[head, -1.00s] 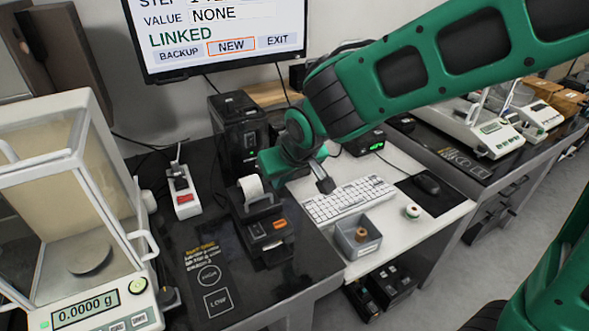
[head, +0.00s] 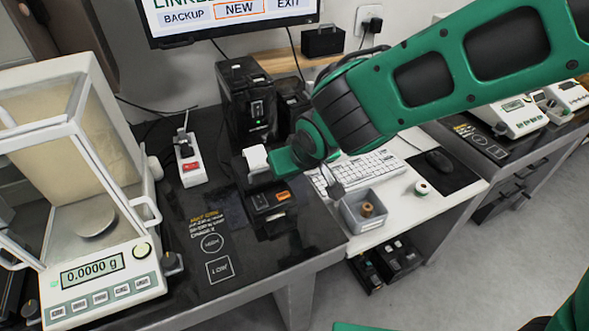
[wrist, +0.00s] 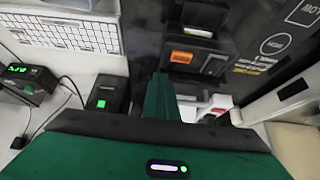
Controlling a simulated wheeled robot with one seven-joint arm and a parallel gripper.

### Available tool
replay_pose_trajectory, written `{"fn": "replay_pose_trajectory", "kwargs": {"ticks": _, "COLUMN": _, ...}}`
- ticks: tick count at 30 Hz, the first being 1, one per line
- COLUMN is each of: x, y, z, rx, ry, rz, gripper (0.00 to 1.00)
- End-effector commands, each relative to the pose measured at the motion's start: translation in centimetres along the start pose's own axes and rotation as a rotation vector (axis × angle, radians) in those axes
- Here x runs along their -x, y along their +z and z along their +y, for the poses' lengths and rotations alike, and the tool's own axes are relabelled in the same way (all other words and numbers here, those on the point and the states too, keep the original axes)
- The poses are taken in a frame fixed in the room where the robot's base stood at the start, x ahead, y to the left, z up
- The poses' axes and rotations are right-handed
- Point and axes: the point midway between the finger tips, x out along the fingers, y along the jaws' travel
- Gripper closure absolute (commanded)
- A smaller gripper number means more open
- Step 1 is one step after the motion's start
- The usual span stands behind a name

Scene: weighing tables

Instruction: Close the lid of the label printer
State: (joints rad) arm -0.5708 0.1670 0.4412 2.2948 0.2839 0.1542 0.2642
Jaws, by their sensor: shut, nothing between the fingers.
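The label printer (head: 270,204) is a black box with an orange button, on the dark table right of the balance. Contact cannot be told. In the wrist view the shut green fingers (wrist: 159,80) point toward the printer (wrist: 196,32), just short of its orange button in the picture.
A glass-walled balance (head: 95,240) stands left. A power strip (head: 188,160) with a red switch lies behind left, and a black device (head: 246,100) stands behind. The keyboard (head: 355,172), a grey bin (head: 350,210) and a tape roll (head: 422,187) lie right. The tabletop left of the printer is clear.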

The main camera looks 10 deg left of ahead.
Motion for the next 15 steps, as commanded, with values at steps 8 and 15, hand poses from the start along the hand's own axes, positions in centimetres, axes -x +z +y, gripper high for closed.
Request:
{"fn": "replay_pose_trajectory", "kwargs": {"ticks": 8, "x": -0.4, "y": 1.1, "z": -0.3, "rx": 0.008, "ry": -0.005, "rz": -0.026, "gripper": 1.00}}
{"fn": "replay_pose_trajectory", "kwargs": {"ticks": 15, "x": 1.2, "y": 0.8, "z": -0.2, "rx": 0.007, "ry": -0.003, "rz": -0.019, "gripper": 1.00}}
